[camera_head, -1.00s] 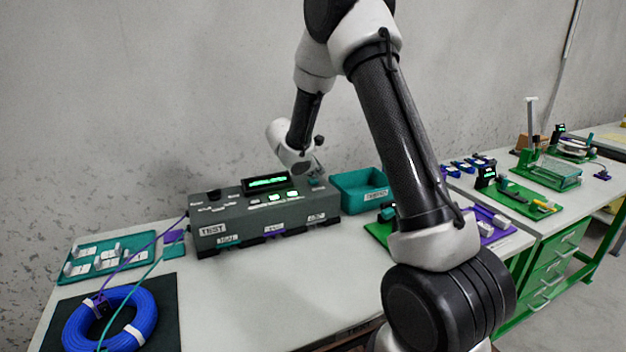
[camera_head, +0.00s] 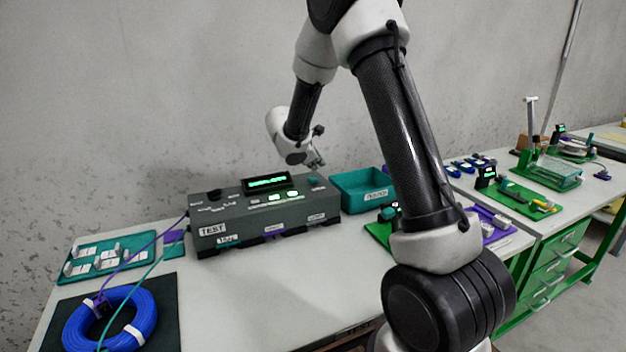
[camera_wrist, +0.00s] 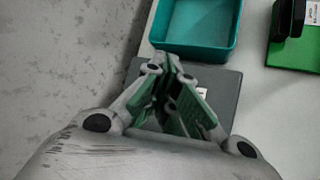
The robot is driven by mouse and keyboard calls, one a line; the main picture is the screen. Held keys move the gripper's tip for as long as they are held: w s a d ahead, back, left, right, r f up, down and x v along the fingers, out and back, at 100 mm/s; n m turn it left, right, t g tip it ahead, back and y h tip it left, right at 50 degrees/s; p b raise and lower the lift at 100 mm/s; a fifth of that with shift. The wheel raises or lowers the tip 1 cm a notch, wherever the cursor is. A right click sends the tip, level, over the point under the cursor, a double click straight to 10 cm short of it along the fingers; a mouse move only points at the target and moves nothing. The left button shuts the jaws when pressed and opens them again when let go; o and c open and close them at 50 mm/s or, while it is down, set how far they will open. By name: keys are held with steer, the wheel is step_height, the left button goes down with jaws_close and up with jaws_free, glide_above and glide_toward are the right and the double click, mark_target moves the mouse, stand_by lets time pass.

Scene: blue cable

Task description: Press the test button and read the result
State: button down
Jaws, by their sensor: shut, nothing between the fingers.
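The grey test box (camera_head: 268,222) stands on the table with a "TEST" label on its left front. Its small display (camera_head: 267,182) shows green characters, too small to read. Green lit patches (camera_head: 283,196) glow on its top. A teal round button (camera_head: 313,181) sits at the right end of the top. My gripper (camera_head: 321,165) is above and behind that end, apart from the box. In the wrist view my gripper (camera_wrist: 172,62) is shut and empty over the box (camera_wrist: 222,88), and its fingers hide part of the top. The button cannot be made out there.
A teal bin (camera_head: 362,190) stands just right of the box; it also shows in the wrist view (camera_wrist: 195,50). A blue cable coil (camera_head: 110,320) lies on a dark mat at the left, with leads running to the box. A teal tray (camera_head: 105,257) is behind it.

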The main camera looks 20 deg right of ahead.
mark_target(317, 179)
steer(key=shift+r, duration=1.9)
steer(key=shift+s+d, duration=0.1)
steer(key=s+f+m+g, duration=0.1)
steer(key=s, duration=0.1)
steer(key=s+d+m+g, duration=0.1)
steer(key=s, duration=0.2)
steer(key=s+d+f+m, duration=0.1)
steer(key=s, duration=0.1)
steer(key=shift+s+d+f+m+g, duration=0.15)
steer(key=shift+f+m+g, duration=0.15)
steer(key=shift+m+g, duration=0.1)
steer(key=s+a+r+m+y, duration=0.2)
steer(key=s+r+m, duration=0.2)
steer(key=s, duration=0.7)
steer(key=s+a+r+m+t+y, duration=0.1)
steer(key=s+a+r+m+y, duration=0.1)
steer(key=s, duration=1)
steer(key=s+a+r+m+t+y, duration=0.1)
steer(key=s+r+m, duration=0.5)
steer(key=s, duration=0.6)
steer(key=a+r+y, duration=0.1)
steer(key=y, duration=0.1)
steer(key=shift+a+r+y, duration=0.15)
steer(key=shift+r+y, duration=0.1)
steer(key=shift+y, duration=0.05)
